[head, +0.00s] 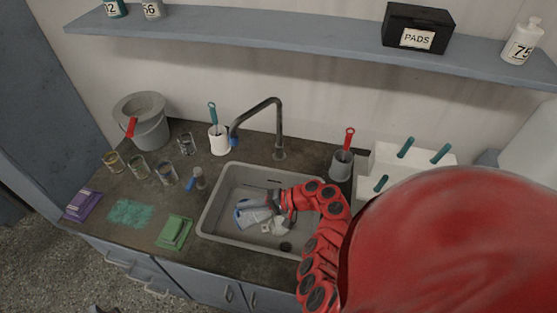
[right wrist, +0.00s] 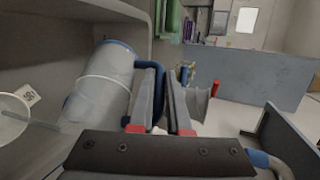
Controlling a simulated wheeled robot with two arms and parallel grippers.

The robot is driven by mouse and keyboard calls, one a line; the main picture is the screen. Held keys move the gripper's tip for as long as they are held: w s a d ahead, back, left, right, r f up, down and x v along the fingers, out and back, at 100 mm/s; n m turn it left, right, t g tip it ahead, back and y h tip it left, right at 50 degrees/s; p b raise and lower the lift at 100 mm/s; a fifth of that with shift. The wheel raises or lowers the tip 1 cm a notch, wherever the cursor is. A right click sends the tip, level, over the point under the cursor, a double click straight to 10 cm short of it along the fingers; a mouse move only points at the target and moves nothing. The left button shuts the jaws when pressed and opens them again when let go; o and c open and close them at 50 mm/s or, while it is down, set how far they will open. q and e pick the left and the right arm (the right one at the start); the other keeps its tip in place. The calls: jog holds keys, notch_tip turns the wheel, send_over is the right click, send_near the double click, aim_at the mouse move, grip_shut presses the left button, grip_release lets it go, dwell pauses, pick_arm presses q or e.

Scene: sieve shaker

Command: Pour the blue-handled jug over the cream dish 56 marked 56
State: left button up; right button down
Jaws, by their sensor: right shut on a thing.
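The blue-handled jug (head: 254,213) lies tilted in or just above the grey sink in the head view. In the right wrist view it is a pale, see-through jug (right wrist: 103,82) with a blue rim and a blue handle. My right gripper (head: 283,202) is shut on the handle; its fingers (right wrist: 163,75) show beside the jug in the wrist view. A pale round dish (right wrist: 10,118) with a small number tag is cut off at the left of the wrist view, near the jug. The tag's number is hard to read. My left gripper is not in view.
The sink (head: 211,215) has a tall faucet (head: 279,128) behind it. Several glasses (head: 167,174), a bucket (head: 150,128), a green sponge packet (head: 174,232) and a teal cloth (head: 130,213) are left of it. A grey brush holder (head: 341,165) stands to its right.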

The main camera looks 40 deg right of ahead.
jog(key=shift+s+d+r+y+b, duration=0.2)
jog(key=shift+d+r+y+b, duration=0.1)
jog(key=shift+d+b, duration=0.35)
jog(key=shift+s+d+r+m+t+y+b, duration=0.15)
jog(key=shift+d+m+t+y+b, duration=0.2)
jog(key=shift+d, duration=0.25)
jog(key=shift+d+r, duration=0.1)
jog(key=shift+s+d+r+y+b, duration=0.1)
jog(key=shift+d+y+b, duration=0.15)
jog(key=shift+b, duration=0.3)
